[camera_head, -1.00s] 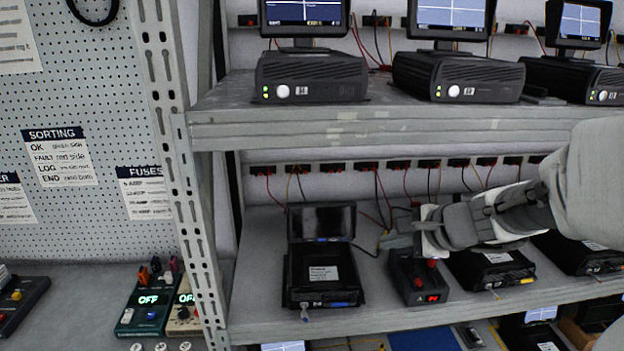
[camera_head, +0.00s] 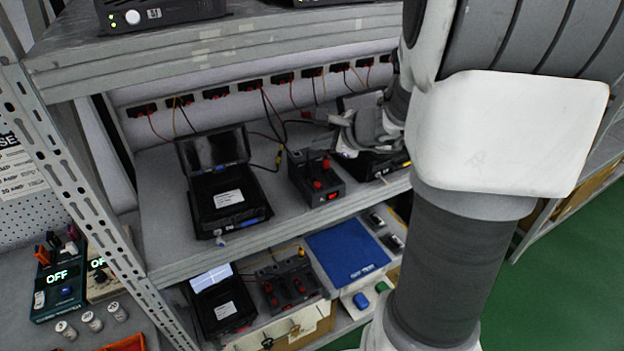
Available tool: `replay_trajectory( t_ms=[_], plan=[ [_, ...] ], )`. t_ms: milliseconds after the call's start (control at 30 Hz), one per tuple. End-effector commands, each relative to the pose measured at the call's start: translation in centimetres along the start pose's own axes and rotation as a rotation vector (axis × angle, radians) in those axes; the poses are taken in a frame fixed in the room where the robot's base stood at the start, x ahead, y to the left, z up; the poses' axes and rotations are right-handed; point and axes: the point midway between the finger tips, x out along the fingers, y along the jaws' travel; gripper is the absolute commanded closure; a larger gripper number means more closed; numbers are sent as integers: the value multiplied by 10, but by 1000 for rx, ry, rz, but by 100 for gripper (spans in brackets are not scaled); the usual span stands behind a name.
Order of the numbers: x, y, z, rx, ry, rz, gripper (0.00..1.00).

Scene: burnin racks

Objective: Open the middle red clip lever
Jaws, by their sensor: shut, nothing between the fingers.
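A row of small black clips with red parts (camera_head: 250,85) runs along the rail at the back of the middle shelf, with wires hanging from several of them. I cannot tell which one is the middle lever, or whether any lever is raised. My gripper (camera_head: 335,119) is above and behind this box, below the right part of the clip row, apart from the clips. It looks shut and empty; its tips are small and partly blurred into the background.
An open black case (camera_head: 225,195) stands left of the box. Another black unit (camera_head: 370,164) sits under my gripper. The upper shelf (camera_head: 200,52) overhangs the clips. A perforated upright (camera_head: 75,190) bounds the left. A blue mat (camera_head: 345,249) lies on the lower shelf.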

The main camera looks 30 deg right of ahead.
Motion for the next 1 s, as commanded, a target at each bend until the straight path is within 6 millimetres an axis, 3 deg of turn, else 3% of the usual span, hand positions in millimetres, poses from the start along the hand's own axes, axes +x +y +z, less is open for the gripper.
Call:
replay_trajectory(
  t_ms=[500, 1000],
  plan=[
    [49, 36, -36, -2, 0, 0, 100],
    [54, 39, -39, -1, 0, 0, 100]
  ],
)
